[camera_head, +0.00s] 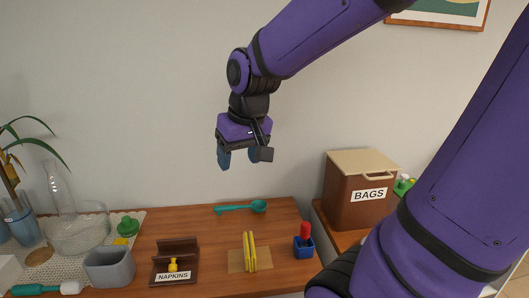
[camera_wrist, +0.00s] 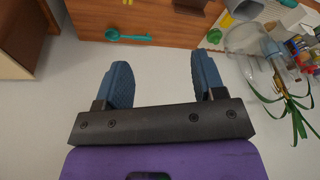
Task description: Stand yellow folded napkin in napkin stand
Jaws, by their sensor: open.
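The yellow folded napkin (camera_head: 250,252) stands upright on edge on a small tan mat (camera_head: 237,260) on the wooden table in the head view. The dark brown napkin stand (camera_head: 178,247), labelled NAPKINS, is to its left, with a small yellow item (camera_head: 173,265) at its front. My gripper (camera_head: 239,159) hangs above and behind the table, well clear of both. In the wrist view its two blue fingers (camera_wrist: 160,78) are apart with nothing between them. The napkin does not show clearly in the wrist view.
A teal ladle (camera_head: 243,208) lies at the table's back. A blue holder (camera_head: 303,247) with a red-topped item stands right of the napkin. A grey container (camera_head: 109,266), glassware and a plant crowd the left. A BAGS box (camera_head: 360,190) stands at right.

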